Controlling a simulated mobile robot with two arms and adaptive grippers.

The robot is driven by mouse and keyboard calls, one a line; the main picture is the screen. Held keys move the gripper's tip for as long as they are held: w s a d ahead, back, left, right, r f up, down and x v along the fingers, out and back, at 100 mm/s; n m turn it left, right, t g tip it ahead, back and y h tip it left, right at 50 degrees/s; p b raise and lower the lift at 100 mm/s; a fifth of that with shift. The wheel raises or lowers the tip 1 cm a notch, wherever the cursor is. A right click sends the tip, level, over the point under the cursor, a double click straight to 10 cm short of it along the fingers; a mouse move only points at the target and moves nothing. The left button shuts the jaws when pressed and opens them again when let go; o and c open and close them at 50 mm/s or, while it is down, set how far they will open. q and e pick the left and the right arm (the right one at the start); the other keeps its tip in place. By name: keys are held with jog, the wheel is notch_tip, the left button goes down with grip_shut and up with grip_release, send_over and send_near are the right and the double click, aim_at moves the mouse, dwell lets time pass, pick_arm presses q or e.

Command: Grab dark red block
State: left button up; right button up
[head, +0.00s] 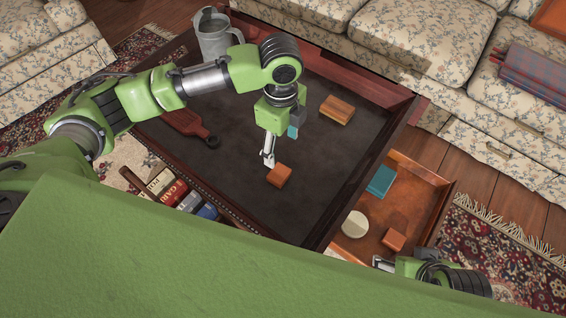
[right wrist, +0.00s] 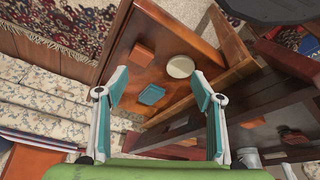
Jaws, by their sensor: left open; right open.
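A reddish-orange block (head: 279,175) lies on the dark table top (head: 235,165). My left gripper (head: 268,160) is open and points down just beside it, close to its upper left edge; I cannot tell if they touch. A similar reddish block (head: 394,239) lies in the open wooden drawer, and shows in the right wrist view (right wrist: 143,54). Neither looks clearly dark red. My right gripper (right wrist: 159,80) is open and empty over the drawer side; it shows partly in the head view (head: 384,263).
The drawer also holds a teal block (head: 381,181) and a cream disc (head: 355,224). Sofas stand behind.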

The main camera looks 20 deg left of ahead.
pick_arm(q)
jog(key=b, duration=0.2)
send_over(281, 174)
notch_tip(281, 174, down, 8)
jog(key=shift+w+r, duration=0.1)
jog(key=shift+r, duration=0.1)
jog(key=shift+f+b, duration=0.3)
pick_arm(e)
jog(key=w+a+r+t+y, duration=0.1)
jog(key=w+a+r+t, duration=0.15)
jog(key=w, duration=0.35)
jog(key=w+a+r+t+y, duration=0.1)
jog(key=w+a+r+t, duration=0.1)
jog(key=w+r+t, duration=0.3)
pick_arm(q)
notch_tip(281, 174, down, 2)
jog(key=shift+f+b, duration=0.25)
jog(key=shift+b, duration=0.45)
notch_tip(281, 174, down, 2)
jog(key=shift+f+b, duration=0.1)
jog(key=shift+b, duration=0.4)
jog(key=c, duration=1.2)
pick_arm(e)
jog(key=w+a+r+t+y, duration=0.1)
jog(key=w+r+t, duration=0.4)
jog(key=r, duration=0.5)
jog(key=shift+w+a+r+n+t+y, duration=0.15)
jog(key=shift+w+a+n+t+y, duration=0.2)
jog(key=shift+w+a, duration=0.5)
